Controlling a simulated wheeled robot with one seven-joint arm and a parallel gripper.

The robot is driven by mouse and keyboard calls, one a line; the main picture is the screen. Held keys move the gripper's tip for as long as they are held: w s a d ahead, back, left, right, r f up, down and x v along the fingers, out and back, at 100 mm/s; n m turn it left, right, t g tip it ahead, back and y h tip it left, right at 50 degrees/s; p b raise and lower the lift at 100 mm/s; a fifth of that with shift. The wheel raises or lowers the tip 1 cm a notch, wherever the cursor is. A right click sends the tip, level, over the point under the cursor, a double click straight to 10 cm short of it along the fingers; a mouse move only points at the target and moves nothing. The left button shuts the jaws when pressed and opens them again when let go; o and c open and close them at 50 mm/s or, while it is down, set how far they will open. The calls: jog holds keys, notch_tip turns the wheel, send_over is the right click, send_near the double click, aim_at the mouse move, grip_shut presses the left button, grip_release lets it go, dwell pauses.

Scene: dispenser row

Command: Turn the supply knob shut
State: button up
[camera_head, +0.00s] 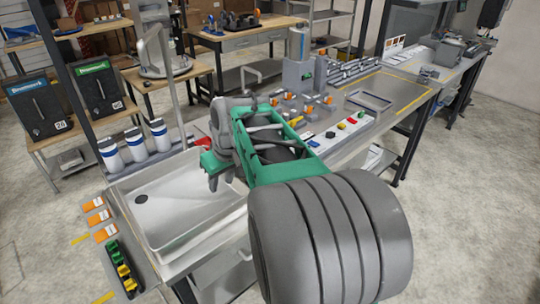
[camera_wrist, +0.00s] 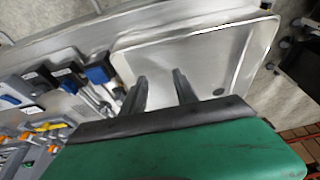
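My gripper (camera_head: 222,184) hangs over the right back part of the steel sink (camera_head: 160,241), pointing down. In the wrist view its two dark fingers (camera_wrist: 160,88) stand apart with nothing between them, in front of the sink basin (camera_wrist: 232,50). A red part (camera_head: 203,142), perhaps a handle or knob, shows just behind and left of my gripper at the sink's back edge. My arm hides part of it, and I cannot tell whether it is the supply knob. No knob is clearly seen in the wrist view.
Orange-and-white packets (camera_head: 98,218) and a rack of green and yellow pieces (camera_head: 122,268) lie left of the sink. A bench with fittings and a tray (camera_head: 368,101) extends right.

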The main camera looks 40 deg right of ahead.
jog(key=w+d+f+p, duration=0.1)
jog(key=d, duration=2.2)
jog(key=shift+t, duration=0.3)
jog(key=p+x, duration=0.1)
jog(key=x, duration=0.6)
jog(key=shift+w+f, duration=0.25)
jog(key=shift+f, duration=0.1)
grip_shut()
